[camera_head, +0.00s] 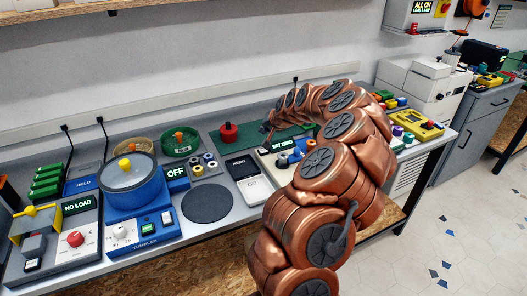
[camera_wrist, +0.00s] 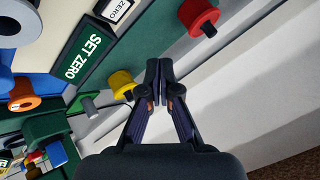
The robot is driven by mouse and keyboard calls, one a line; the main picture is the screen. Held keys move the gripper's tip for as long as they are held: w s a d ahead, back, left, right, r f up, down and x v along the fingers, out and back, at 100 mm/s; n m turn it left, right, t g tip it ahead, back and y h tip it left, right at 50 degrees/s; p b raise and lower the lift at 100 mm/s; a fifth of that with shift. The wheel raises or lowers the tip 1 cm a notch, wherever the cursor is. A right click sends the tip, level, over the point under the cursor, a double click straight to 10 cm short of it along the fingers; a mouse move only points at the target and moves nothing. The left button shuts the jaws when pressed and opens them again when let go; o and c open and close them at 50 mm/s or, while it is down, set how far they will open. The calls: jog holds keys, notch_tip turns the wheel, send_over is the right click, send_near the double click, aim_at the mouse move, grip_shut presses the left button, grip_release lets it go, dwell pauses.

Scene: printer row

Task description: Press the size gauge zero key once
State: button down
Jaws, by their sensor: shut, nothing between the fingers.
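The size gauge's green screen reading SET ZERO (camera_wrist: 82,58) is at the upper left of the wrist view. A key marked ZERO (camera_wrist: 117,10) is beside it, cut by the top edge. In the head view the SET ZERO screen (camera_head: 287,143) shows behind the bench front, partly covered by my arm. My gripper (camera_wrist: 160,68) is shut and empty, its fingertips below and to the right of the ZERO key in the picture and apart from it. In the head view my arm hides most of the gripper and the key.
The head view shows a blue tumbler (camera_head: 130,185), a dark round pad (camera_head: 206,203) and a pale MENU device (camera_head: 248,182) left of my arm.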

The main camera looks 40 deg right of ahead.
jog(key=b, duration=0.1)
send_over(265, 151)
notch_tip(265, 151, down, 5)
jog(key=shift+a+r, duration=0.1)
jog(key=shift+r, duration=0.1)
jog(key=shift+f+b, duration=0.6)
jog(key=shift+f, duration=0.2)
jog(key=shift+f, duration=0.1)
dwell(0.6)
jog(key=shift+f+b, duration=0.35)
jog(key=shift+b, duration=0.15)
jog(key=shift+f+b, duration=0.35)
dwell(0.5)
dwell(0.5)
jog(key=shift+r, duration=0.75)
jog(key=shift+r, duration=0.15)
